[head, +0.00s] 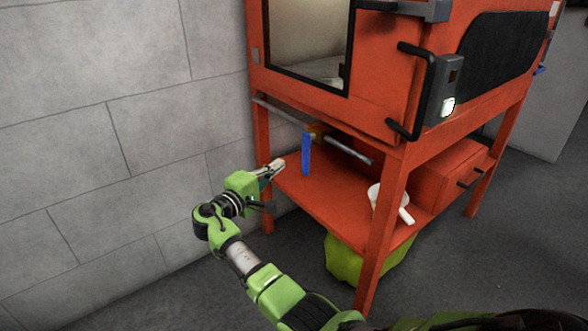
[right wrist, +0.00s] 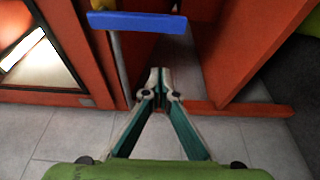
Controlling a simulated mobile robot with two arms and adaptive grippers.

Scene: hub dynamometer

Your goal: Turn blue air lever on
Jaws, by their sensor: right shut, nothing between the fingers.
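The blue air lever (head: 306,153) hangs down from a grey pipe (head: 345,151), across the pipe's line, under the cabinet of the orange-red machine. A brass-coloured valve body (head: 317,131) shows at its top. My right gripper (head: 277,166) is to the left of the lever, its fingers pointing towards the machine. In the right wrist view the fingertips (right wrist: 160,84) are together with nothing between them. The blue lever (right wrist: 137,22) lies ahead of them there, apart from the fingers. My left gripper is in neither view.
The machine's front leg (head: 383,230) and lower shelf (head: 320,200) frame the space below the pipe. A white object with a handle (head: 390,203) rests on the shelf. A yellow-green item (head: 345,258) lies beneath. A grey block wall (head: 110,130) stands at left.

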